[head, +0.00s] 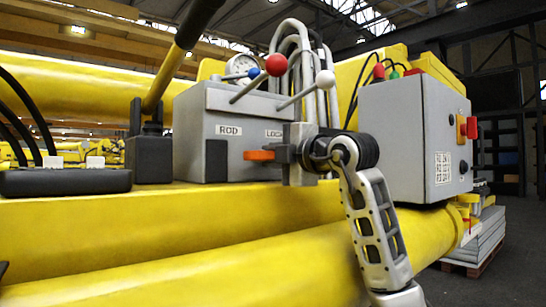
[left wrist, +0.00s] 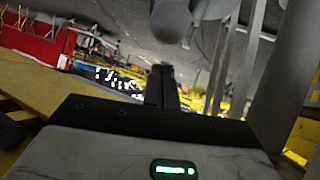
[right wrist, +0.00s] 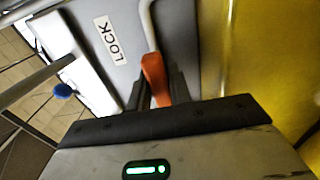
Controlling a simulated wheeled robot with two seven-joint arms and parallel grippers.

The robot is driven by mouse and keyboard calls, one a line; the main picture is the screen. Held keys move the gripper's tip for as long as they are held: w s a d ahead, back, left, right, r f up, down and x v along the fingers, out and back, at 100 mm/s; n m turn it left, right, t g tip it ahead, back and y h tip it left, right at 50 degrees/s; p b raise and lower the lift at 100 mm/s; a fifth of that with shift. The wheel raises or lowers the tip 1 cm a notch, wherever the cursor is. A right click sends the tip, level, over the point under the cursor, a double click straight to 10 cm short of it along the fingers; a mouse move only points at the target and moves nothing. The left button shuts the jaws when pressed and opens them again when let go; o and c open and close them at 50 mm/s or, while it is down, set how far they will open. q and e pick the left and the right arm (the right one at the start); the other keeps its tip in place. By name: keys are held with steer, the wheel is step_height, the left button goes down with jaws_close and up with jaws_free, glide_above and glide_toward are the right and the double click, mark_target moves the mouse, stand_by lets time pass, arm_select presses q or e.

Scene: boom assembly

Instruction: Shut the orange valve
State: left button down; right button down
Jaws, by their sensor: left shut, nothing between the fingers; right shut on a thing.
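The orange valve handle (head: 259,155) is at the front of a grey control box (head: 225,110), under the labels ROD and LOCK. My right gripper (head: 282,154) reaches it from the right. The right wrist view also shows the orange handle (right wrist: 155,76), held between the fingers of my right gripper (right wrist: 158,88), close to the LOCK label. The valve body behind the handle is mostly hidden by the gripper. My left gripper (left wrist: 161,84) is shut and empty in the left wrist view. It does not show in the head view.
Levers with red (head: 276,64), blue and white knobs stick out above the valve. A grey electrical box (head: 405,135) stands to the right, behind my right arm. A yellow boom (head: 190,270) runs along the front. Open floor (head: 500,260) lies at the right.

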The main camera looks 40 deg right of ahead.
steer(key=c, duration=1.3)
jaws_free()
steer(key=shift+a+f, duration=0.2)
steer(key=shift+r, duration=0.1)
steer(key=shift+d, duration=0.1)
arm_select(q)
steer(key=shift+f, duration=0.15)
arm_select(e)
steer(key=shift+s, duration=0.25)
arm_select(q)
steer(key=f+b, duration=0.1)
steer(key=b, duration=0.2)
steer(key=shift+d, duration=0.1)
arm_select(e)
steer(key=s, duration=1)
steer(key=s+d, duration=0.1)
steer(key=s, duration=0.4)
steer(key=shift+s, duration=0.2)
arm_select(q)
steer(key=shift+r, duration=0.1)
arm_select(e)
steer(key=shift+d+r, duration=0.1)
